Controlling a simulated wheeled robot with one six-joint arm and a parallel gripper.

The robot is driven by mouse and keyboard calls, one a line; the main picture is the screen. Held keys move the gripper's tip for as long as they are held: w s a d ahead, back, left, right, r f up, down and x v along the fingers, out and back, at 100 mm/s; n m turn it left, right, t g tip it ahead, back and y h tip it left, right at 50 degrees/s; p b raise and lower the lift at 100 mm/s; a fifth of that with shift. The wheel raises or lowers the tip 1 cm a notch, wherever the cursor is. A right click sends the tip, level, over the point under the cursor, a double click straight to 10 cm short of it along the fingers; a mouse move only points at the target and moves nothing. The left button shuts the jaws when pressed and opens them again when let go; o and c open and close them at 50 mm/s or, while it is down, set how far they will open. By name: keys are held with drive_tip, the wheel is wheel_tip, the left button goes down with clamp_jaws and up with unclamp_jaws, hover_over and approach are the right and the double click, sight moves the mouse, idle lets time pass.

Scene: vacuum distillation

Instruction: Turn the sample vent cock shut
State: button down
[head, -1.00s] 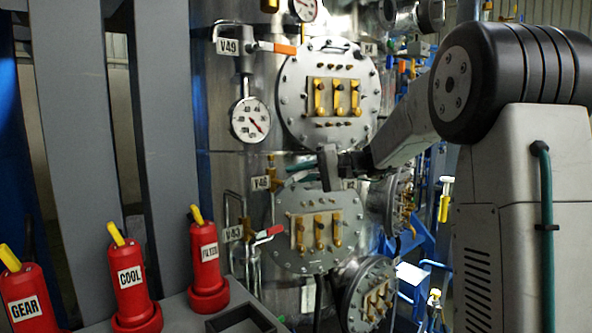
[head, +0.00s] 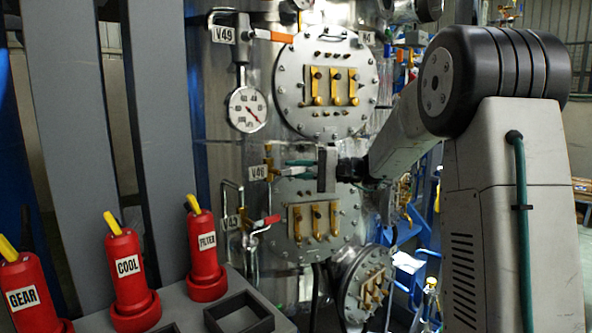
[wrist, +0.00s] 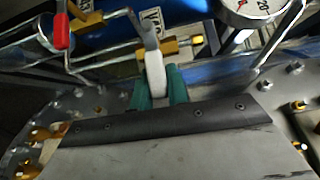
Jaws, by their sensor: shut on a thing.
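The sample vent cock appears to be the small brass valve (wrist: 178,46) beside a tag beginning "V4" in the wrist view. Its lever has a grey arm and a white grip (wrist: 155,72), and lies roughly across the brass body. My gripper (wrist: 158,92) has its green fingers on both sides of the white grip and is shut on it. In the head view my gripper (head: 300,163) is beside the tag that seems to read V46 (head: 257,172), in front of the steel column. The lever is too small to make out there.
A red-handled valve (head: 266,221) sits below, and an orange-handled valve (head: 275,37) with a pressure gauge (head: 247,109) above. Round bolted hatches (head: 300,90) flank the gripper above and below. Red labelled bottles (head: 127,270) stand at front left, near a dark open tray (head: 240,312).

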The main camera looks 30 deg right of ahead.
drive_tip(key=c, duration=1.4)
unclamp_jaws()
drive_tip(key=shift+f, duration=0.1)
drive_tip(key=shift+o, duration=0.2)
drive_tip(key=v, duration=0.8)
